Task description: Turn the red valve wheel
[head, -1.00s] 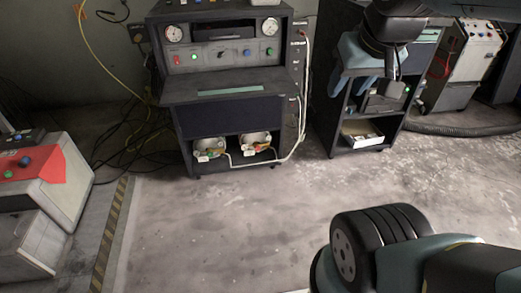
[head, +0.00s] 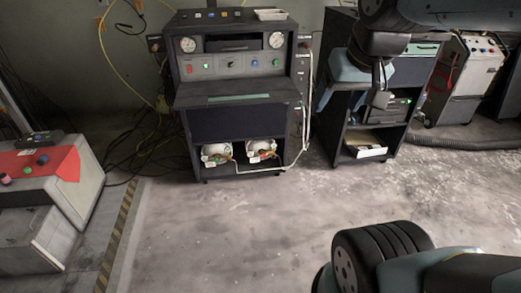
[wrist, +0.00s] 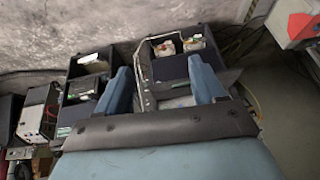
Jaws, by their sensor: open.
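I see no red valve wheel that I can make out in either view. My gripper (wrist: 160,66) is open in the wrist view, its two blue fingers spread with nothing between them. Beyond the fingers, the dark gauge cabinet (wrist: 178,68) appears upside down. In the head view, my arm reaches in from the upper right, in front of the dark shelf cart. The gap between the fingers is not clear there.
The gauge cabinet (head: 236,121) stands at the back, with cables along the wall. The shelf cart (head: 346,128) is right of it. A grey console (head: 85,195) with a red top panel (head: 66,163) is at left. The middle floor (head: 235,230) is clear.

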